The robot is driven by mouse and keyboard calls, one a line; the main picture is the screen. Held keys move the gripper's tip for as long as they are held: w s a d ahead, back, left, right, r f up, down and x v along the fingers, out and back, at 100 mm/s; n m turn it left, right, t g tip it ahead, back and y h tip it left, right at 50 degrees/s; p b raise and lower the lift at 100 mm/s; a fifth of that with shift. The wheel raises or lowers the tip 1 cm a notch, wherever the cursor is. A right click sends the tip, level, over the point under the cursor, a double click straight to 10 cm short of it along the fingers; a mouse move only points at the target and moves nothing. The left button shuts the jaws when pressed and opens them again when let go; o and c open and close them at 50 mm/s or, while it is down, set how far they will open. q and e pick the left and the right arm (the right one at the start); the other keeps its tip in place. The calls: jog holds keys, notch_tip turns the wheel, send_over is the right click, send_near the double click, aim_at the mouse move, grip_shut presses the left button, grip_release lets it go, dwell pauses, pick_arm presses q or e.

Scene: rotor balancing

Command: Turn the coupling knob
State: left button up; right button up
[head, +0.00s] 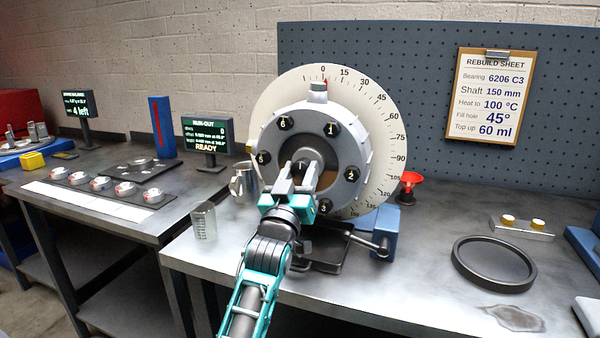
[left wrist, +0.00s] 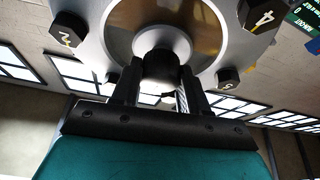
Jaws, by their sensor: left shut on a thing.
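The coupling knob (head: 302,163) is a small dark knob at the centre of the grey rotor face (head: 284,139), partly hidden by my fingers in the head view. My left gripper (head: 305,176) reaches it from the front and is shut on it. In the left wrist view the dark knob (left wrist: 160,65) sits between my two fingertips (left wrist: 160,76), in front of a pale round hub. Numbered dark bolts ring the rotor face. A large cream degree dial (head: 388,130) stands behind the rotor, with a red pointer at its top near 0. My right gripper is not in view.
A metal jug (head: 243,180) and a clear beaker (head: 204,221) stand left of the rotor. A black ring tray (head: 507,264) lies on the bench at right. The run-out screen (head: 208,135) reads READY.

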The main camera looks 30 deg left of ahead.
pick_arm(q)
jog(key=shift+r+m+t+h+p, duration=0.25)
jog(key=shift+m+h+p, duration=0.3)
jog(key=shift+m, duration=0.35)
jog(key=shift+m+h+p, duration=0.55)
jog(key=shift+m+h, duration=0.1)
jog(key=shift+m, duration=0.55)
jog(key=m+h+p, duration=0.1)
jog(key=m, duration=0.1)
jog(key=shift+a+m, duration=0.1)
jog(key=shift+m, duration=0.2)
jog(key=shift+f+m+h+p, duration=0.1)
jog(key=shift+m+h+p, duration=1.35)
jog(key=shift+m, duration=1.15)
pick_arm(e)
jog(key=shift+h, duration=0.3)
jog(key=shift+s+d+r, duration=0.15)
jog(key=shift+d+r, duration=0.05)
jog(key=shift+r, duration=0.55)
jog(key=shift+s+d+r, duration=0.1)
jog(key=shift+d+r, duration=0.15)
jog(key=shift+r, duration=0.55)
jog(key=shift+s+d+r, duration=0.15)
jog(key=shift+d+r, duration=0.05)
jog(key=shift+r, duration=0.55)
pick_arm(q)
jog(key=o, duration=1.1)
jog(key=shift+f, duration=0.1)
jog(key=shift+c, duration=0.2)
